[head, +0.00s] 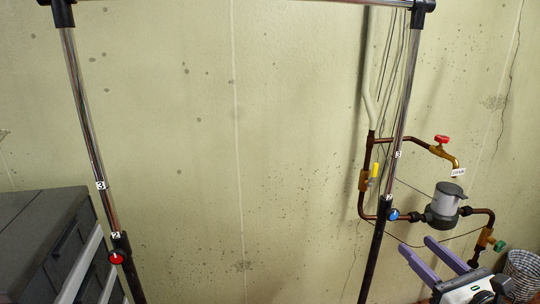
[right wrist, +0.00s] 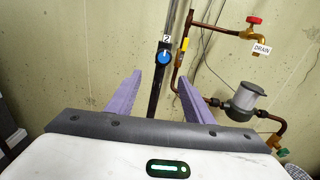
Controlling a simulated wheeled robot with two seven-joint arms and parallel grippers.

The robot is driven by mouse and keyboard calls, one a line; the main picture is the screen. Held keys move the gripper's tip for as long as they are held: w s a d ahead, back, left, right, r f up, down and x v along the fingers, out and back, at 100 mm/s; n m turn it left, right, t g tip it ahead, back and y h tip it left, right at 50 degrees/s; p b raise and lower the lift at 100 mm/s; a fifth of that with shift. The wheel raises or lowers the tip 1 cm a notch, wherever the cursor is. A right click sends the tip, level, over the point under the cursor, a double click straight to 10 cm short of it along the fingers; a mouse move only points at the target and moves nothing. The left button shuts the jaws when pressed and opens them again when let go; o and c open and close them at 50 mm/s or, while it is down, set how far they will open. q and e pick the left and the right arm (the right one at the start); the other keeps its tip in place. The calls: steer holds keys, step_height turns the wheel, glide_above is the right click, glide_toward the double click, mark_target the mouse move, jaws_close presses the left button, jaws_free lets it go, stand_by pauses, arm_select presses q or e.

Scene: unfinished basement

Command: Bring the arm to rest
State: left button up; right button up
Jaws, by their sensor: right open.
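My right gripper (head: 416,244) is at the lower right of the head view, with two purple fingers spread apart and nothing between them. In the right wrist view the same gripper (right wrist: 160,60) is open and points at the wall. A dark post with a blue knob (right wrist: 163,57) shows through the gap between the fingers; I cannot tell how far beyond them it stands. My left gripper is not in view.
A metal frame (head: 86,120) with a red knob (head: 116,257) and a blue knob (head: 393,214) stands before the stained wall (head: 240,150). Copper pipes with a grey filter (head: 446,201) are at right, near my gripper. Grey drawers (head: 45,235) stand left; a basket (head: 523,270) lower right.

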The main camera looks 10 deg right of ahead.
steer(key=s+a+f+n+g, duration=0.2)
steer(key=s+a+f+n, duration=0.15)
steer(key=f+n, duration=0.3)
steer(key=s+a+f+n+g, duration=0.2)
steer(key=a+f+n, duration=0.35)
steer(key=f, duration=0.25)
steer(key=s+a+f+n+g, duration=0.2)
steer(key=s+a+f+n, duration=0.1)
steer(key=f+n, duration=0.4)
steer(key=s+a+f+n+g, duration=0.1)
steer(key=s+a+f+n, duration=0.3)
steer(key=s+a+n, duration=0.2)
steer(key=s+a+f+n+g, duration=0.2)
steer(key=s+a+f+n, duration=0.3)
steer(key=s+n, duration=0.4)
steer(key=shift+a+n+y, duration=0.4)
steer(key=shift+a+n, duration=0.25)
steer(key=shift+n, duration=0.45)
